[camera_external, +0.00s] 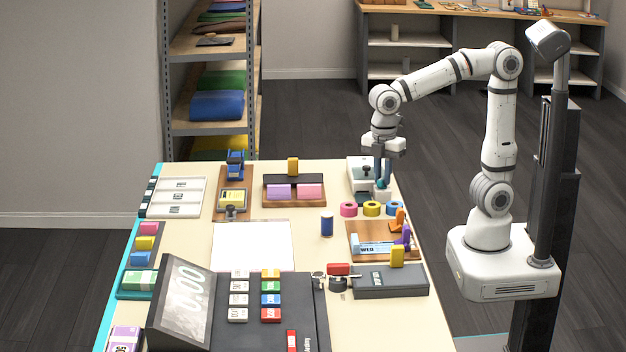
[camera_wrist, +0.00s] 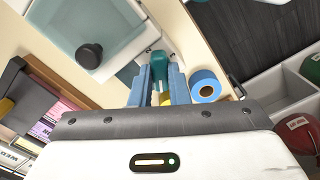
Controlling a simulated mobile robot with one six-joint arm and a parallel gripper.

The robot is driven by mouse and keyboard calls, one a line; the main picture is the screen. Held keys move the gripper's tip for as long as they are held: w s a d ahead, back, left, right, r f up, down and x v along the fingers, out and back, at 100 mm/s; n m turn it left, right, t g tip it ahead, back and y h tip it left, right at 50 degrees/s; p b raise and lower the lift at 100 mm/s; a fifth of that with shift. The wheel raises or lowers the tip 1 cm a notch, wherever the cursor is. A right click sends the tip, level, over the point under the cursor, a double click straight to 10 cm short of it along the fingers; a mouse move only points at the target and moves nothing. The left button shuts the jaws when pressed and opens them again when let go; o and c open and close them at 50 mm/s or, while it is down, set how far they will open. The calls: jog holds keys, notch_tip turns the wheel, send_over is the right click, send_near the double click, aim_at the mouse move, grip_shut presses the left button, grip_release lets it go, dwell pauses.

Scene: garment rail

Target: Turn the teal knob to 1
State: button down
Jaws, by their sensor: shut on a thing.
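The teal knob (camera_external: 381,184) is at the white device (camera_external: 357,165) at the back right of the table. In the wrist view the teal knob (camera_wrist: 151,62) shows between and beyond the blue-grey fingertips, partly covered by them. My gripper (camera_external: 382,178) points down and is shut on the knob; the wrist view shows my gripper (camera_wrist: 155,84) with one finger on each side of it.
The white device has a black round knob (camera_wrist: 88,55) beside the teal one. Pink, yellow and blue tape rolls (camera_external: 371,208) stand just in front of it. A wooden tray (camera_external: 360,228) with small items lies nearer. The white sheet (camera_external: 252,245) at mid-table is clear.

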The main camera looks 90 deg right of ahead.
jog(key=m+p, duration=0.1)
jog(key=m, duration=0.4)
jog(key=shift+r+m+p, duration=0.1)
jog(key=shift+m+p, duration=0.2)
jog(key=m+p, duration=0.1)
jog(key=m, duration=0.4)
jog(key=shift+m, duration=0.4)
jog(key=c, duration=1.4)
grip_release()
notch_tip(320, 180, up, 8)
jog(key=shift+f+p, duration=0.15)
jog(key=shift+p, duration=0.35)
